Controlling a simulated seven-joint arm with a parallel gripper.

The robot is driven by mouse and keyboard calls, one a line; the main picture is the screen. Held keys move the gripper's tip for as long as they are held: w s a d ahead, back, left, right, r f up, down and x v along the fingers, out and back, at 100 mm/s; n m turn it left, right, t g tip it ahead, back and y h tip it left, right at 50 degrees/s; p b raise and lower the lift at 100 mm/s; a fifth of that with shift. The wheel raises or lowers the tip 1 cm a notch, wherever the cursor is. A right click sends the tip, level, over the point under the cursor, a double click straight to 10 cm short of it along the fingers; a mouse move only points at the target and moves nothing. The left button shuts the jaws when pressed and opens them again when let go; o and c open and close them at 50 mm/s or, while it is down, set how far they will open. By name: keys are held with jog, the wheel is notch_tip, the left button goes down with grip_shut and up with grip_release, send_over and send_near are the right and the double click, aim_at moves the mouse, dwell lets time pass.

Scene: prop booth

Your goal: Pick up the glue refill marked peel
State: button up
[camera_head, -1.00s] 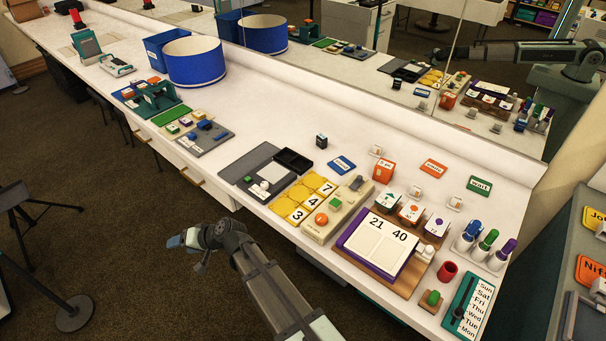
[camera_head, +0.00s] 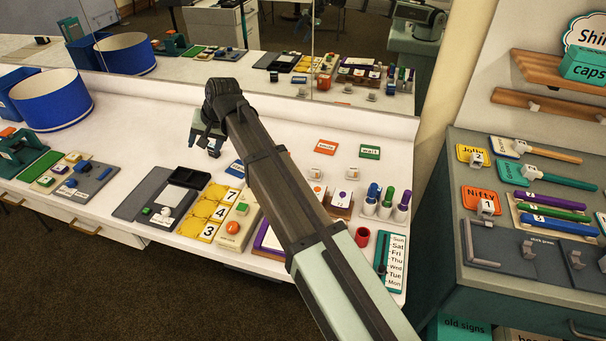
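My gripper (camera_head: 207,149) hangs above the white counter near its back, above and behind the black tray. Whether its fingers are open or shut is too small to tell, and I see nothing clearly held in it. I cannot make out a glue refill marked peel; most labels are too small to read. My arm hides part of the counter's middle.
The white counter (camera_head: 160,111) holds a black tray (camera_head: 189,178), yellow number tiles (camera_head: 213,211), an orange card (camera_head: 326,147), a green card (camera_head: 370,151), a red cup (camera_head: 362,236) and upright markers (camera_head: 387,200). A blue drum (camera_head: 50,100) stands left. A grey cabinet (camera_head: 450,210) stands right.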

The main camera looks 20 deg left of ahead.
jog(key=w+d+f+m+h, duration=0.2)
jog(key=w+d+h, duration=0.1)
jog(key=w+d, duration=0.85)
jog(key=m+g+h, duration=0.1)
jog(key=m+h, duration=0.1)
jog(key=h, duration=0.1)
send_over(315, 169)
jog(key=f, duration=0.9)
jog(key=shift+w+a+f, duration=0.15)
jog(key=shift+a+f, duration=0.05)
jog(key=shift+f, duration=0.15)
jog(key=shift+d+f, duration=0.15)
jog(key=shift+f, duration=1.2)
jog(key=shift+d+f, duration=0.1)
jog(key=shift+f, duration=1.25)
jog(key=shift+c, duration=0.2)
jog(key=c, duration=0.9)
jog(key=shift+o, duration=0.2)
jog(key=shift+r, duration=0.15)
